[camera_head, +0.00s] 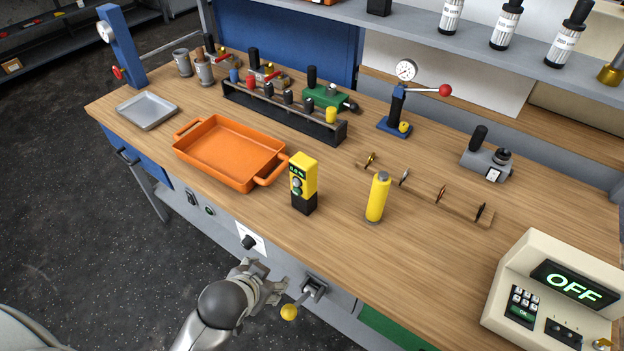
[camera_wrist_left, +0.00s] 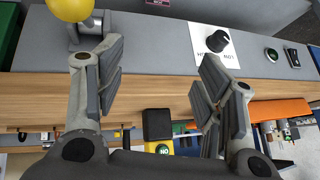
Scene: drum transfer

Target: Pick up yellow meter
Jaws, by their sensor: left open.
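The yellow meter (camera_head: 303,178), a yellow upper body with a small green display on a black base, stands upright on the wooden bench, right of the orange tray. My left gripper (camera_head: 268,284) is in front of the bench's front edge, apart from the meter. The left wrist view shows its two fingers (camera_wrist_left: 160,72) spread with nothing between them. My right gripper is not in view.
The orange tray (camera_head: 228,148) is left of the meter and a yellow cylinder (camera_head: 377,198) is right of it. A lever with a yellow knob (camera_head: 289,312) sticks out of the bench front beside my left gripper. A box reading OFF (camera_head: 558,290) stands at right.

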